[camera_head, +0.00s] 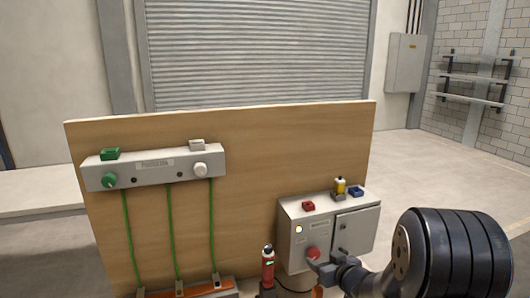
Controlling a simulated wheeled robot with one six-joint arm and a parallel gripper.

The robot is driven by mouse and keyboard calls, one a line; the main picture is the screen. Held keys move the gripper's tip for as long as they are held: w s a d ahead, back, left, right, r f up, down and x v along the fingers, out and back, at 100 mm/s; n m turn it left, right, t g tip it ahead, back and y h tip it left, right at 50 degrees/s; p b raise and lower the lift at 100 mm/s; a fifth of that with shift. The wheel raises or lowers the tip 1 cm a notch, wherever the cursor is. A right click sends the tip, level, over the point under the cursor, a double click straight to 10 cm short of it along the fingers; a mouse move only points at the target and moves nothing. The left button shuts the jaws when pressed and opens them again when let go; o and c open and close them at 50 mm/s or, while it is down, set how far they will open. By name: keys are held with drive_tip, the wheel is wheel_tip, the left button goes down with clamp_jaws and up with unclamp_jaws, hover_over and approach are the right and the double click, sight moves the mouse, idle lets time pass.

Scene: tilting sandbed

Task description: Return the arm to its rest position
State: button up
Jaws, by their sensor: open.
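My arm enters at the lower right, with a large black ribbed joint in front. My gripper (328,264) is the small dark grey end to its left, low in front of the grey control box (299,240). Its jaws look apart, and I see nothing held between them. It overlaps the box's lower front in the picture, near a red round knob (313,253). I cannot tell whether it touches the box. The lower part of the arm is cut off by the frame edge.
A wooden panel (255,150) stands behind, carrying a grey rail (150,178) with green cables. A red bottle-like object (268,265) stands left of my gripper. Small red (308,206), yellow (340,185) and blue (356,191) items sit on the box. Open floor lies at right.

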drive_tip(key=shift+v, duration=1.8)
